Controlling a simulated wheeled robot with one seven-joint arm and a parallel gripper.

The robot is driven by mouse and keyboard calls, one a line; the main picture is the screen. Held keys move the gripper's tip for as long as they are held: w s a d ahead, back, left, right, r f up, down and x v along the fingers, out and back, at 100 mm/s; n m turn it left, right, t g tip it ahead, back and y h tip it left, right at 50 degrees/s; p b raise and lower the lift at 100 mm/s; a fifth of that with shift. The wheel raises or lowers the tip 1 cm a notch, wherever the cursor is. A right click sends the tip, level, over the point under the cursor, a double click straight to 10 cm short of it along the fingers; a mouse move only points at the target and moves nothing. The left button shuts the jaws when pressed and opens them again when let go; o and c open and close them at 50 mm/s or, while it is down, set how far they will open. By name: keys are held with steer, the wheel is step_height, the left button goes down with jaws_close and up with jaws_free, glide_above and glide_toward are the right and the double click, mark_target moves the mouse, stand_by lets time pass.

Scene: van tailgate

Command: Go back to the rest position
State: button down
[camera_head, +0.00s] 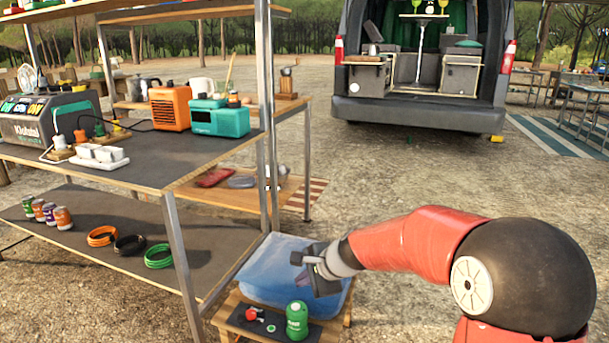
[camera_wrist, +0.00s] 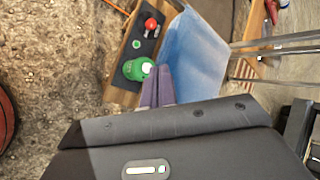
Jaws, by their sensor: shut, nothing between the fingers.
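My gripper (camera_head: 304,260) is at the end of my red and black arm, above the blue bin beside the shelf unit. Its purple-grey fingers (camera_wrist: 157,86) are together in the wrist view, with nothing between them. A green canister (camera_head: 297,320) stands upright on a dark mat on the low wooden stand (camera_head: 226,309). It also shows in the wrist view (camera_wrist: 136,68), close to the left of the fingers. The gripper is apart from it as far as I can tell. A small red item (camera_head: 253,313) lies on the same mat, with a small green round piece next to it.
The shelf unit (camera_head: 165,178) on the left holds cans, coiled cables, an orange box and a teal box. A van (camera_head: 425,60) with its tailgate open is at the back. Gravel ground between is clear.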

steer(key=s+d+r+n+h+p, duration=0.1)
steer(key=s+d+r+n, duration=0.3)
steer(key=s, duration=0.6)
steer(key=s+d+r+n+h+p, duration=0.1)
steer(key=s+d+r+n+h, duration=0.2)
steer(key=s+d, duration=0.3)
steer(key=s+d+r+n+h+p, duration=0.1)
steer(key=s+d+r+n, duration=0.4)
steer(key=s, duration=0.9)
steer(key=shift+d+n+h, duration=0.4)
steer(key=shift+n+h, duration=0.2)
steer(key=c, duration=2.2)
jaws_free()
steer(key=shift+s, duration=0.1)
